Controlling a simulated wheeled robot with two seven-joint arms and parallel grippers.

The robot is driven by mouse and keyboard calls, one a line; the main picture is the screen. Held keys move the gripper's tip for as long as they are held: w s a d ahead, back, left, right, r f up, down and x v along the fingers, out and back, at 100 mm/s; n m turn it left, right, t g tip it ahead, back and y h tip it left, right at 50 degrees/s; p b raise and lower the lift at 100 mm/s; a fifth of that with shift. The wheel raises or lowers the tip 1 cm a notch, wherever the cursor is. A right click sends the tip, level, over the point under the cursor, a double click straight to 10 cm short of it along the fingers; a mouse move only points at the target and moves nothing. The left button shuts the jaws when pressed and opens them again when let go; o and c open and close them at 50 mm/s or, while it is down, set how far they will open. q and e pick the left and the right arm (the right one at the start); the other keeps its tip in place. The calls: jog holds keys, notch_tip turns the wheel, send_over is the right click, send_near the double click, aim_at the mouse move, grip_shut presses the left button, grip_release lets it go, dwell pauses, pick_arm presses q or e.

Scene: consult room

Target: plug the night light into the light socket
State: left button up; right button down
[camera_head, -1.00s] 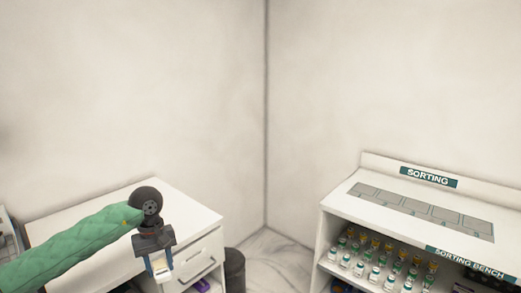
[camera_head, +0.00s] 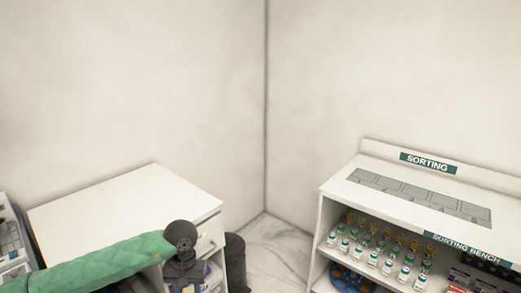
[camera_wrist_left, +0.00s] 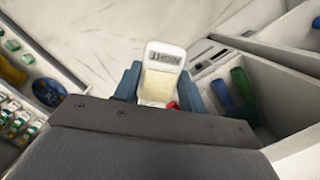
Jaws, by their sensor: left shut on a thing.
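My left gripper (camera_wrist_left: 159,92) is shut on the night light (camera_wrist_left: 160,82), a small white piece with a cream panel and the dark letters "NIGHT", held between two blue fingers in the left wrist view. In the head view, my left wrist is low in front of the white cabinet on the left, and the fingers and the night light cannot be made out there. The light socket is not seen in either view. My right gripper is not in view.
The white cabinet (camera_head: 120,205) has a bare top. A dark bin (camera_head: 235,262) stands beside it. The sorting bench (camera_head: 338,190) at the right holds several vials (camera_head: 372,258) on its shelf. Open floor (camera_head: 270,240) lies between. An open compartment (camera_wrist_left: 262,75) with blue and green items shows in the left wrist view.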

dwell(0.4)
pick_arm(q)
jog(key=w+d+r+m, duration=0.3)
jog(key=d+r+m, duration=0.1)
jog(key=d+r, duration=0.3)
jog(key=w+d+r+m+y, duration=0.1)
jog(key=w+d+r+m, duration=0.2)
jog(key=d+r, duration=0.4)
notch_tip(320, 180, up, 2)
jog(key=shift+w+r+m, duration=0.15)
jog(key=shift+w+m, duration=0.1)
jog(key=shift+m, duration=0.25)
jog(key=shift+d, duration=0.1)
jog(key=w+d+f+m+t, duration=0.1)
jog(key=w+d+f+m, duration=0.3)
jog(key=w+f, duration=0.2)
jog(key=shift+w+f+m+y, duration=0.25)
jog(key=shift+f+m+y, duration=0.05)
jog(key=shift+f, duration=0.8)
jog(key=shift+d, duration=0.1)
jog(key=s+a+r+n, duration=0.4)
jog(key=s+r, duration=0.1)
jog(key=r, duration=0.3)
jog(key=s+a+r+n, duration=0.4)
jog(key=r, duration=0.4)
jog(key=shift+s+a+r+g+h, duration=0.15)
jog(key=shift+s+a+g+h, duration=0.15)
jog(key=shift+s+g+h, duration=0.1)
